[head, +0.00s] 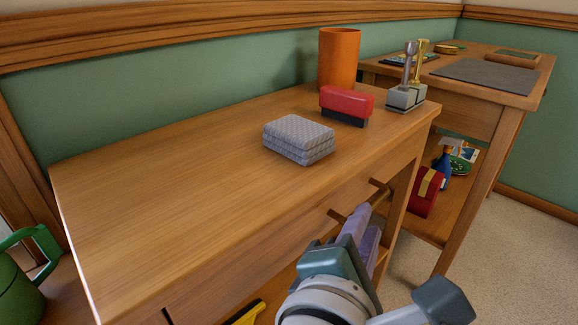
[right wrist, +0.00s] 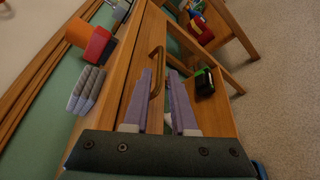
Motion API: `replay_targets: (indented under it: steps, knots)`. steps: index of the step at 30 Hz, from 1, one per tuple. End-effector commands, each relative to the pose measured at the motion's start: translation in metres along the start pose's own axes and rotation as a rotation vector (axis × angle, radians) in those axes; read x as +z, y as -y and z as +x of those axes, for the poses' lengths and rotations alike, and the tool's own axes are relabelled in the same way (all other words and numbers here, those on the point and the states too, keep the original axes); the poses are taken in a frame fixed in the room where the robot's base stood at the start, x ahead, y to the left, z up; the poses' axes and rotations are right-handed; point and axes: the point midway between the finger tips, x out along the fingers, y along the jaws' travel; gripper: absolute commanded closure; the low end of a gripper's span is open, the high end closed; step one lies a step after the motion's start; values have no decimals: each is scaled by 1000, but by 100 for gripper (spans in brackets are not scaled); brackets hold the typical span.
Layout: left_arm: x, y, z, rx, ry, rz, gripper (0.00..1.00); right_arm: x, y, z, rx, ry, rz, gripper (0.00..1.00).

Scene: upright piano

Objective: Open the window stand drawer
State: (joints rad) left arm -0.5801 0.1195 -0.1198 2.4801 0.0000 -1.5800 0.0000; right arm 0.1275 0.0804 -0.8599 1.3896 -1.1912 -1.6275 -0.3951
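The wooden window stand (head: 190,190) fills the middle of the head view. Its drawer front (head: 290,235) looks flush with the stand, so the drawer appears shut. The bar handle (head: 380,193) sticks out from the front; it also shows in the right wrist view (right wrist: 157,68). My right gripper (head: 362,228) is at the handle, with its purple fingers apart. In the right wrist view the handle's bar lies between the fingertips (right wrist: 159,74), closer to the left finger. I cannot tell whether either finger touches it. My left gripper is out of view.
On the stand are grey folded cloths (head: 298,138), a red and black block (head: 346,105), an orange cup (head: 339,58) and a metal holder (head: 406,95). A second table (head: 470,95) stands right. A green watering can (head: 20,280) is lower left. Carpet (head: 520,250) is clear at right.

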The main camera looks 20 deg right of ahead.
Motion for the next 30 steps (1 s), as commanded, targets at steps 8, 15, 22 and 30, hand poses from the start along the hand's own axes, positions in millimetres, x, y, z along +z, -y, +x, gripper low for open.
replay_targets:
  steps: [8, 15, 22, 30]
  knots:
    - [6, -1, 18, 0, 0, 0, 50, -1, 2, 54, 0, 2, 2, 75]
    - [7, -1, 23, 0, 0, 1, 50, 0, 1, 76, -2, -1, 1, 75]
    - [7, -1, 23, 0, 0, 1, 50, 0, 0, 77, -2, -2, 1, 75]
    - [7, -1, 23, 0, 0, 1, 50, 0, 0, 77, -3, -2, 1, 100]
